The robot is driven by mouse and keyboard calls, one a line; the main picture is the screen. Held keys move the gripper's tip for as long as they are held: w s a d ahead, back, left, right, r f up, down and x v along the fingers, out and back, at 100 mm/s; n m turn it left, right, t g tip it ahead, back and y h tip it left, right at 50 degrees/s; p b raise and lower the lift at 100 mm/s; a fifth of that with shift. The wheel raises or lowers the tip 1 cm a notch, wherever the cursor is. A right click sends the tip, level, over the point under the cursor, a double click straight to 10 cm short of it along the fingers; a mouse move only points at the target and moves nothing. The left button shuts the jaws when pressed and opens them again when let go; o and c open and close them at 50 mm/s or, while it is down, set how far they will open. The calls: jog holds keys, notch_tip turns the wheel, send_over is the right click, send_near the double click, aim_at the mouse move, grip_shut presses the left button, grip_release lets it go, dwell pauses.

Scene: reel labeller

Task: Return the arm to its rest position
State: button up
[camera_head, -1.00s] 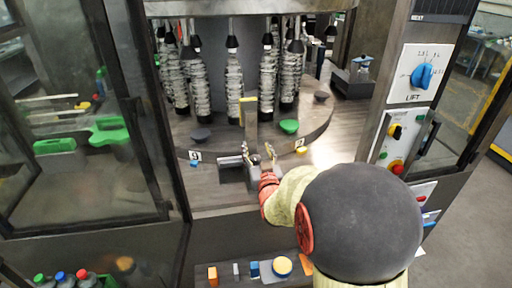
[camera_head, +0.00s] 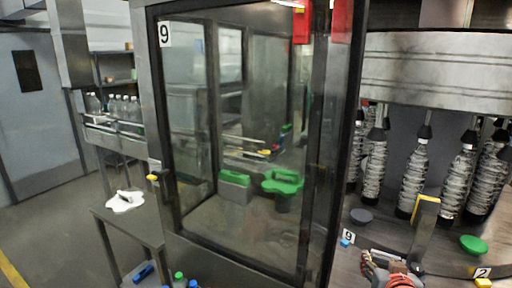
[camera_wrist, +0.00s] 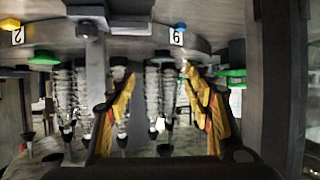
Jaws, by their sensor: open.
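My gripper (camera_wrist: 159,74) is open in the wrist view, with its two yellow-orange fingers apart. Nothing is clamped between them; bottles and a grey post show behind. In the head view my gripper (camera_head: 390,272) is only partly visible at the bottom right edge, in front of the labeller's round table. The rest of my arm is out of frame there.
Several ribbed bottles (camera_head: 413,180) hang at the labeller on the right. A yellow-faced post (camera_head: 426,212) and a green disc (camera_head: 473,244) stand near my gripper. A closed glass door (camera_head: 240,130) fills the middle. Open floor (camera_head: 45,235) lies at left.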

jog(key=s+a+n+g+y, duration=0.2)
jog(key=s+a+g, duration=0.1)
jog(key=s+a, duration=0.5)
jog(key=s+a+n+g+y, duration=0.1)
jog(key=s+a+g+y, duration=0.1)
jog(key=s+a, duration=0.7)
jog(key=s+g, duration=0.1)
jog(key=s, duration=0.3)
jog(key=shift+s+a+f+n+g, duration=0.2)
jog(key=shift+s+n+g, duration=0.1)
jog(key=shift+s+n, duration=0.1)
